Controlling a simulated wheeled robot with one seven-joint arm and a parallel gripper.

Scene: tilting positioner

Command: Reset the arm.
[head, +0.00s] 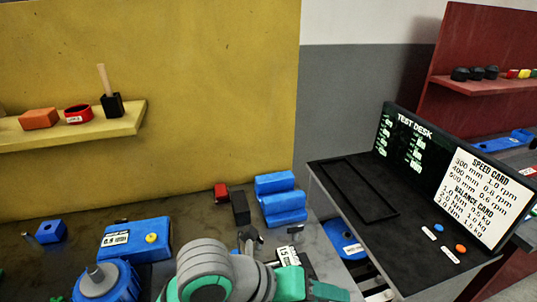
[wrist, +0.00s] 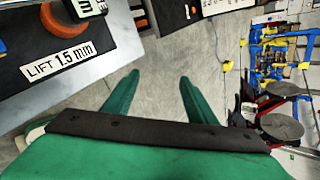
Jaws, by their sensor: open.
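My arm (head: 210,268), grey and green, reaches in at the bottom centre of the head view, over the near part of the dark bench. Its green end parts lie toward the right there, and the fingertips cannot be made out. In the wrist view my gripper (wrist: 160,78) has its two green fingers well apart. It is open, with nothing between the fingers. Grey floor (wrist: 165,50) shows beyond them. A dark bench surface with a "LIFT 1.5 mm" label (wrist: 58,60) and an orange ring (wrist: 72,45) is left of the fingers.
The test desk (head: 350,215) is to the right. Blue racking (wrist: 270,60) stands right in the wrist view.

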